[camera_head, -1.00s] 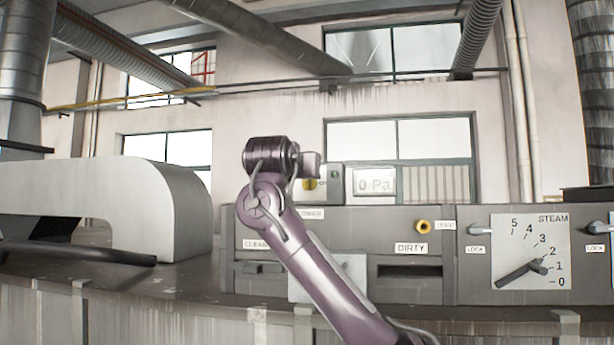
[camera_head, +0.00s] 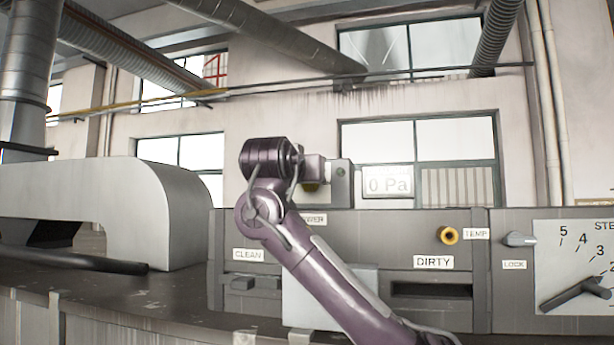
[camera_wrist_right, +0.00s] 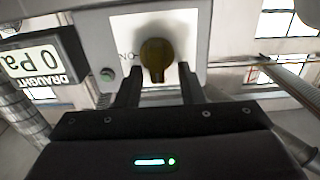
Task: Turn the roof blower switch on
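The roof blower switch is a dark yellow knob (camera_wrist_right: 156,58) on a pale box (camera_wrist_right: 100,45), with "NO" lettering reading upside down beside it in the right wrist view. My right gripper (camera_wrist_right: 158,76) is open, with its two dark fingers apart and pointing at the knob, one on each side of its lower end. I cannot tell whether they touch it. In the head view my right gripper (camera_head: 313,168) is in front of the switch box (camera_head: 341,180) and hides most of the knob (camera_head: 311,187). My left gripper is not in view.
A "0 Pa" draught display (camera_head: 388,183) stands right of the switch box. Below is a grey panel (camera_head: 370,225) with DIRTY and CLEAN slots, a yellow TEMP knob (camera_head: 447,235) and a steam dial (camera_head: 580,265). A rounded white housing (camera_head: 180,210) stands left. A green button (camera_wrist_right: 107,74) is beside the switch.

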